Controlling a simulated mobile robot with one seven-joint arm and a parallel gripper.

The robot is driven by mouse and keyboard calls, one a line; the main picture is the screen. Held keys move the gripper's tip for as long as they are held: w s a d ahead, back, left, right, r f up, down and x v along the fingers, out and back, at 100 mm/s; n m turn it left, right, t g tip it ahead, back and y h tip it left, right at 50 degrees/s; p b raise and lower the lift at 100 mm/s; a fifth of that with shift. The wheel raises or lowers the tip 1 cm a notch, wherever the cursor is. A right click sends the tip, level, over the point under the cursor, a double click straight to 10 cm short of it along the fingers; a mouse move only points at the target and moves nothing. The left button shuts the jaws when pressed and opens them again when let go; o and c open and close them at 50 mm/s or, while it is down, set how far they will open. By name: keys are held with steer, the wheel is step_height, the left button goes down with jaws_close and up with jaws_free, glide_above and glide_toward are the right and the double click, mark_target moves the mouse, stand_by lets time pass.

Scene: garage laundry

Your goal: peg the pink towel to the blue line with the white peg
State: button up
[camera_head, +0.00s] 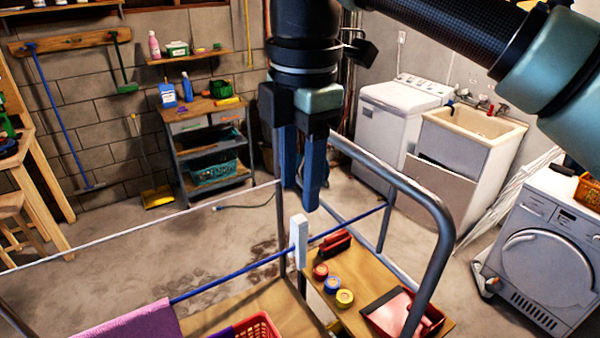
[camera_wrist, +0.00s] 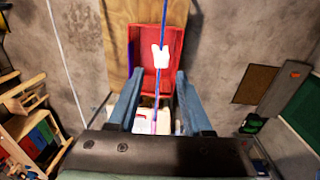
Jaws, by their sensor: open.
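The blue line (camera_head: 235,277) slants across the lower part of the head view, strung on a grey metal frame. The white peg (camera_head: 298,242) stands upright on the line; it also shows on the line in the wrist view (camera_wrist: 160,57). The pink towel (camera_head: 135,324) hangs over the line at lower left, left of the peg and apart from it, and is cut off by the picture edge. My gripper (camera_head: 312,198) is open and empty, pointing down above the peg. In the wrist view my two fingers (camera_wrist: 158,98) lie either side of the line, with the peg beyond their tips.
A red basket (camera_head: 258,327) sits on a wooden board below the line. A board to its right holds several tape rolls (camera_head: 332,284) and a red dustpan (camera_head: 400,310). The frame's curved grey tube (camera_head: 440,235) rises right of my gripper. A white line (camera_head: 120,231) runs behind.

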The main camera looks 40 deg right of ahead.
mark_target(300, 218)
steer(key=f+b, duration=0.2)
steer(key=f, duration=0.1)
steer(key=shift+s+f, duration=0.2)
steer(key=f, duration=0.1)
steer(key=f+b, duration=0.1)
steer(key=f, duration=0.1)
steer(key=shift+w+f, duration=0.25)
steer(key=shift+w, duration=0.1)
steer(key=shift+s+f+b, duration=0.1)
steer(key=shift+f+b, duration=0.1)
steer(key=shift+b, duration=0.1)
jaws_close()
steer(key=shift+d, duration=0.1)
steer(key=shift+r+p, duration=2.8)
